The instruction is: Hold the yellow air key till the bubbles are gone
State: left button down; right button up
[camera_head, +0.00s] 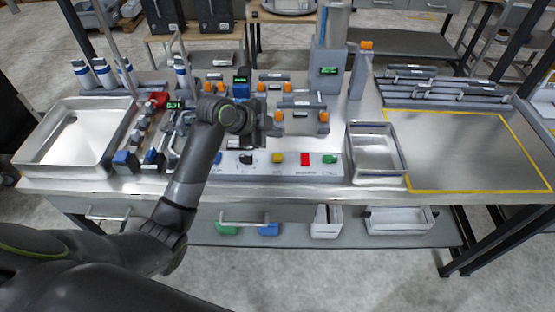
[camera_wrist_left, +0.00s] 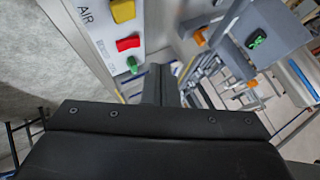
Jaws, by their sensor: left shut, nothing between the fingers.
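The yellow air key (camera_head: 277,158) sits on the pale key panel at the bench's front, between a dark key and a red key (camera_head: 305,159). In the left wrist view the yellow key (camera_wrist_left: 122,11) shows at the top edge, near the printed word AIR, with the red key (camera_wrist_left: 128,43) and green key (camera_wrist_left: 132,64) below it. My left gripper (camera_head: 268,128) is shut and empty, above and behind the panel in the head view. Its closed fingers (camera_wrist_left: 160,86) appear apart from the yellow key. I cannot make out any bubbles. My right gripper is not in view.
A grey tower with a lit green display (camera_head: 328,71) stands behind the panel. Levers and orange-capped fittings crowd the area around my gripper. A steel tray (camera_head: 377,176) is right of the panel, and a larger one (camera_head: 50,160) is far left. The yellow-outlined area (camera_head: 460,150) is clear.

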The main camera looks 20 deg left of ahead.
pick_arm(q)
jog(key=b, duration=0.4)
send_over(280, 155)
jog(key=s+a, duration=0.1)
jog(key=s, duration=0.1)
jog(key=f, duration=0.5)
jog(key=shift+w+a, duration=0.15)
jog(key=shift+w, duration=0.1)
jog(key=shift+f, duration=0.6)
jog(key=shift+f, duration=0.15)
dwell(0.4)
jog(key=shift+f, duration=0.3)
jog(key=shift+f+b, duration=0.55)
jog(key=shift+f, duration=0.05)
dwell(1.6)
